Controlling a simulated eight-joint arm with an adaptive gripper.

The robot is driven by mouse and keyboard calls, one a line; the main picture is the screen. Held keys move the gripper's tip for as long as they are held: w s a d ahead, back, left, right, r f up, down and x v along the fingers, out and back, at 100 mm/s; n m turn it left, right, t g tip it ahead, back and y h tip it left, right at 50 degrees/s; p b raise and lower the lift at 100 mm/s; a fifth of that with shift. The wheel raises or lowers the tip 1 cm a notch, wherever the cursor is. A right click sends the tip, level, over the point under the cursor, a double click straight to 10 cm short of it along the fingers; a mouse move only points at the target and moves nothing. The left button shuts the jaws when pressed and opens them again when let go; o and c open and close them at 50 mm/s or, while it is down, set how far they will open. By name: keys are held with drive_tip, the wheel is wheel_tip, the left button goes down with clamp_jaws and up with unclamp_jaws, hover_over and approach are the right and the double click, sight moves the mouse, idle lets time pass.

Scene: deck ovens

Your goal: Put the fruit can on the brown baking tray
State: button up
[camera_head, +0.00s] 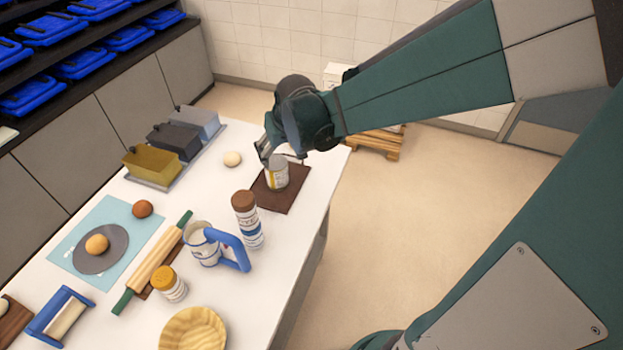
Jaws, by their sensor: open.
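The fruit can (278,178) is a small can with a pale top and a yellow-and-white label. It stands upright on the flat brown baking tray (291,199), near the table's right edge. My gripper (278,157) is open, just above the can's top and partly in front of it. I cannot tell whether a finger touches the can. The far part of the tray is hidden behind the can and my gripper.
A brown-capped shaker (247,220) and a blue-handled cup (205,246) stand nearer than the tray. A dough ball (232,158) lies to its left. Loaf tins (155,165) stand at far left. A rolling pin (153,264) and a yellow-lidded jar (169,284) are nearer.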

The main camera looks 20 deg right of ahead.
drive_tip(key=s+r+t, duration=0.1)
drive_tip(key=s+r, duration=0.4)
drive_tip(key=s, duration=0.6)
drive_tip(key=s+r+t, duration=0.1)
drive_tip(key=s+r, duration=0.3)
drive_tip(key=s, duration=0.8)
drive_tip(key=shift+a+r, duration=0.25)
drive_tip(key=shift+r, duration=0.15)
